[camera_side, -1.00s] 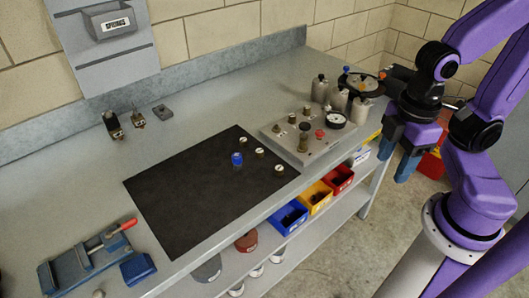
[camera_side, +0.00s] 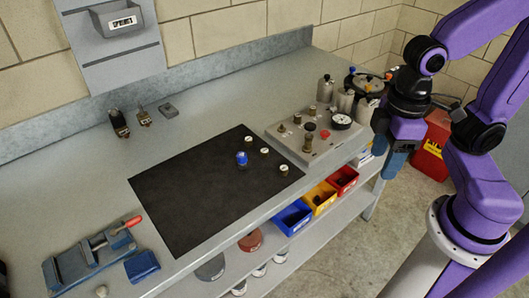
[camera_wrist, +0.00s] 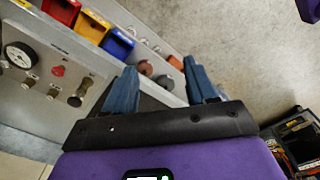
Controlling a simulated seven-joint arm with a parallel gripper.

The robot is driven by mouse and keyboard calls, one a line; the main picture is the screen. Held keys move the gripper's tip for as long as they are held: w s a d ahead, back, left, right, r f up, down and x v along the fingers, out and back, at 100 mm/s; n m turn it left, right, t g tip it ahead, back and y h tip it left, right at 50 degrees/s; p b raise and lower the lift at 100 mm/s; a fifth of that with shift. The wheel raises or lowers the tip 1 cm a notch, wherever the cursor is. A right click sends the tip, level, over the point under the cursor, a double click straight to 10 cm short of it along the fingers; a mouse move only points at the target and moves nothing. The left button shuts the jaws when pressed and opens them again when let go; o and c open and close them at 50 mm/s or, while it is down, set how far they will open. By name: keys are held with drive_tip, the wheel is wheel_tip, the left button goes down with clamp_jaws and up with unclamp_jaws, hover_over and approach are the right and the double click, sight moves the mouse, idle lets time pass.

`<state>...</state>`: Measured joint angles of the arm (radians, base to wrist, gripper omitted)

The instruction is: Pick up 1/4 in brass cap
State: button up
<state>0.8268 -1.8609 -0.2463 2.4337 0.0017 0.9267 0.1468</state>
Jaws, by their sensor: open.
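Several small brass pieces with pale tops stand on the black mat (camera_side: 190,205) in the side view. One brass cap (camera_side: 264,151) is near the mat's right edge, another (camera_side: 281,169) is closer to the front corner, and a third (camera_side: 248,141) is further back. A blue-topped piece (camera_side: 242,159) stands among them. I cannot read which is the 1/4 in size. My gripper (camera_side: 393,158) is at the right, beyond the bench end and well apart from the caps. In the wrist view my gripper (camera_wrist: 160,68) has its blue fingers spread, with nothing between them.
A grey manifold block (camera_side: 318,150) with fittings, a red knob and a gauge stands right of the mat. Metal cylinders (camera_side: 346,100) are behind it. A vise (camera_side: 95,255) sits at the front left. Coloured bins (camera_side: 320,198) are on the lower shelf. The mat's left half is clear.

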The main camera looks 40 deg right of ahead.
drive_tip(key=w+a+r+m, duration=0.1)
drive_tip(key=w+a+m, duration=0.3)
drive_tip(key=w+m, duration=0.5)
drive_tip(key=m, duration=1.9)
hover_over(264, 150)
drive_tip(key=f, duration=1.3)
drive_tip(key=shift+a+f, duration=0.3)
drive_tip(key=shift+d+f, duration=0.15)
drive_tip(key=shift+f, duration=1.2)
drive_tip(key=shift+d+f, duration=0.15)
drive_tip(key=shift+f, duration=1.2)
clamp_jaws()
